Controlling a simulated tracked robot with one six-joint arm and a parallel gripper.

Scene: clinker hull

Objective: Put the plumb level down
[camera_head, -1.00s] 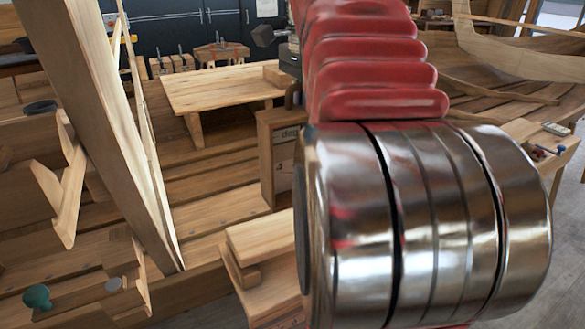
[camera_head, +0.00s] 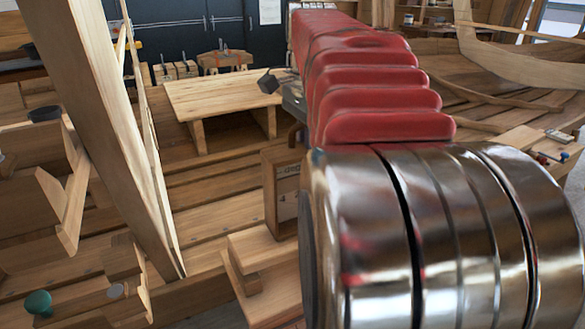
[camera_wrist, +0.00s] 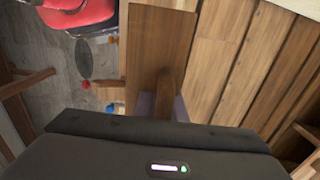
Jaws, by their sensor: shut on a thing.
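The plumb level (camera_head: 270,195) is a brown wooden board or frame with a pale, printed panel. In the head view it hangs roughly upright below my gripper (camera_head: 296,130), partly hidden behind my arm. In the wrist view the plumb level (camera_wrist: 160,45) is a long brown board with a wooden handle. My gripper (camera_wrist: 162,106) is shut on that handle. The level's lower end is close to a light wooden block (camera_head: 262,250) in the head view. I cannot tell whether they touch.
A wooden bench (camera_head: 215,95) stands behind the level. A slanted timber (camera_head: 95,120) rises at the left. A green knob (camera_head: 38,303) sits at lower left. A side bench (camera_head: 515,140) with small tools stands at the right. My arm hides much of the right.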

